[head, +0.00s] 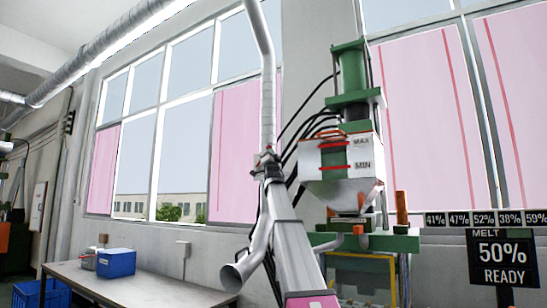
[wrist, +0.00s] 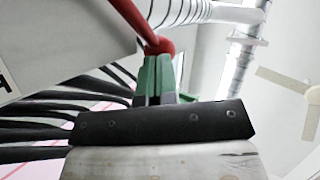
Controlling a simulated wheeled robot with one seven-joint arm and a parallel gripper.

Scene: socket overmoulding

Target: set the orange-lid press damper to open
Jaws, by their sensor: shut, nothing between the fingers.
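The press (head: 352,75) has a green column and a white hopper (head: 340,160) with MAX and MIN marks, an orange-red lid rim and red bars on its side. A grey duct (head: 267,80) comes down left of it. My gripper (head: 267,158) is near the duct's lower part, left of the hopper, small and partly hidden by my arm. In the wrist view my gripper (wrist: 156,75) has its green fingers shut and empty. A red bar with a rounded end (wrist: 158,45) is right at the fingertips; whether they touch is unclear. The damper's setting cannot be read.
Black hoses (head: 305,130) run between duct and press, and several show close at left in the wrist view (wrist: 90,95). A flared pipe end (head: 235,275) hangs beside my arm. A table (head: 150,290) with a blue box (head: 116,263) stands at lower left. A MELT sign (head: 503,258) reads 50% READY.

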